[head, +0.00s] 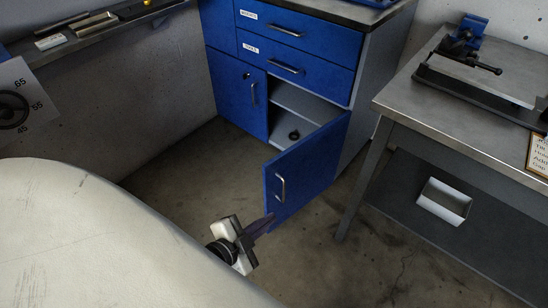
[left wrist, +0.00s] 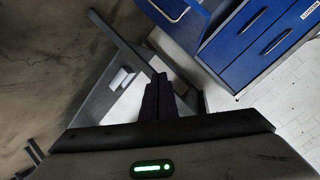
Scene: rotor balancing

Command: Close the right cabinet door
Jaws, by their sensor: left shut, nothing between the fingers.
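The right cabinet door (head: 305,172) is blue with a silver handle (head: 281,187). It stands wide open, swung out toward the front of the blue cabinet, and shows part of the grey inside (head: 308,103). My left gripper (head: 270,219) is shut and empty. Its fingertips are by the door's lower free corner in the head view, below the handle; I cannot tell whether they touch it. In the left wrist view the closed dark fingers (left wrist: 157,98) show in the middle, with blue cabinet fronts (left wrist: 255,35) beyond. My right gripper is not in view.
The left cabinet door (head: 236,92) is shut, and the drawers (head: 297,57) above are closed. A small dark round part (head: 294,135) lies inside the cabinet. A metal workbench (head: 465,125) with a lower shelf stands at the right. Open concrete floor (head: 185,175) lies left of the door.

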